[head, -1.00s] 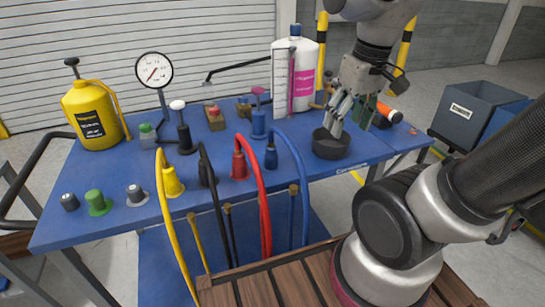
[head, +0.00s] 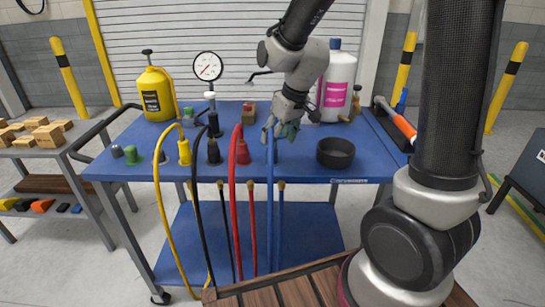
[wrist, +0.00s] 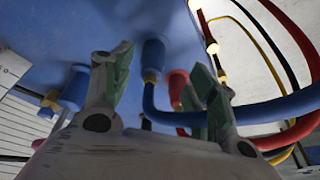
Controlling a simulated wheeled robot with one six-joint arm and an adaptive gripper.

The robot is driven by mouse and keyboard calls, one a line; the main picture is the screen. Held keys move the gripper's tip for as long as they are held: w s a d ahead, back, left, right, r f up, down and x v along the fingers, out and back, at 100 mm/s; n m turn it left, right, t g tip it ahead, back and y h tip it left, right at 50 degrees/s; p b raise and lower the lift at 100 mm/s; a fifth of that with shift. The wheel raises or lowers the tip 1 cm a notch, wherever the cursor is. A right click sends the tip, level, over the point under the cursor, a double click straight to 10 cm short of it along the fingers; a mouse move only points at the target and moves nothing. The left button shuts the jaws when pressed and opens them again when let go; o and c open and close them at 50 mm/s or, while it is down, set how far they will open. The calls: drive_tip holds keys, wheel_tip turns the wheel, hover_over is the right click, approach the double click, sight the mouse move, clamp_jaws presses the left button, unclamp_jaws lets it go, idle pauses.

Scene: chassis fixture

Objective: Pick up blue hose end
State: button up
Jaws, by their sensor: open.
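The blue hose (head: 271,190) rises in front of the blue table, and its upper end lies close by my gripper. In the wrist view the blue hose end (wrist: 153,57) is a blue fitting with a brass ring, between the two fingers in the picture. Its blue hose (wrist: 240,113) curves away to the right behind the right finger. My gripper (head: 281,130) is open, above the table at the hose end. In the wrist view its grey-green fingers (wrist: 160,65) stand apart. I cannot tell whether either touches the fitting.
The red hose end (head: 239,152) stands close on the left, with black (head: 213,151) and yellow (head: 184,152) ones beyond. A black bowl (head: 335,153) stands to the right. A white bottle (head: 339,85) and a gauge (head: 208,67) stand at the back.

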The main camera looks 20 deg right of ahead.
drive_tip(key=shift+n+t, duration=0.3)
drive_tip(key=shift+t, duration=0.1)
drive_tip(key=x, duration=0.4)
drive_tip(key=w+x, duration=0.1)
drive_tip(key=x, duration=0.3)
drive_tip(key=shift+d+r, duration=0.1)
drive_tip(key=shift+r, duration=0.15)
clamp_jaws()
wheel_tip(320, 180, up, 10)
drive_tip(key=shift+r, duration=0.1)
